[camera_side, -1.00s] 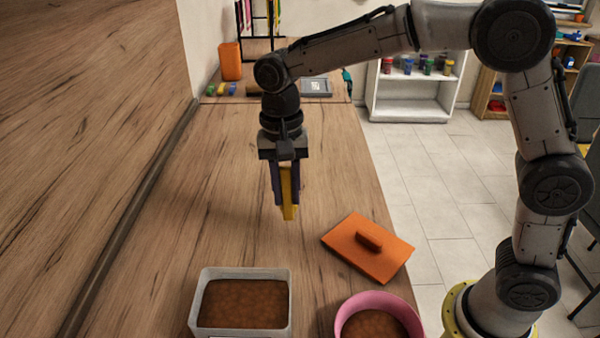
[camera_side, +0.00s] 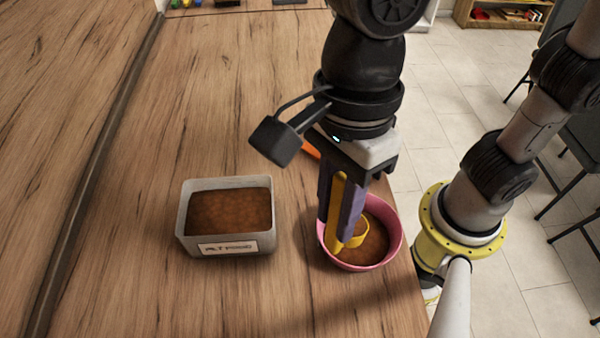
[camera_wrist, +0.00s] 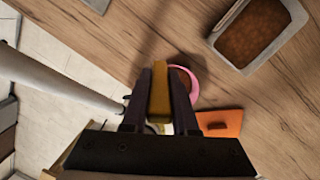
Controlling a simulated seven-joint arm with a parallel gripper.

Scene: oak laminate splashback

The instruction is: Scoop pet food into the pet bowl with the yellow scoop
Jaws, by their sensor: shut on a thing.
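My gripper (camera_side: 340,207) is shut on the handle of the yellow scoop (camera_side: 357,238), which points down with its cup inside the pink pet bowl (camera_side: 329,254). The bowl holds brown food; I cannot tell what is inside the scoop's cup. In the wrist view my gripper (camera_wrist: 159,92) holds the yellow scoop (camera_wrist: 159,104), and part of the pink bowl (camera_wrist: 194,82) shows behind it. The grey pet food box (camera_side: 186,240), with a label on its front, stands left of the bowl with brown food in it. It also shows in the wrist view (camera_wrist: 217,45).
An orange lid (camera_wrist: 224,122) with a handle lies on the counter behind the bowl, mostly hidden by my gripper in the side view. The wooden counter (camera_side: 130,290) is clear left of the box. The bowl stands near the counter's right edge.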

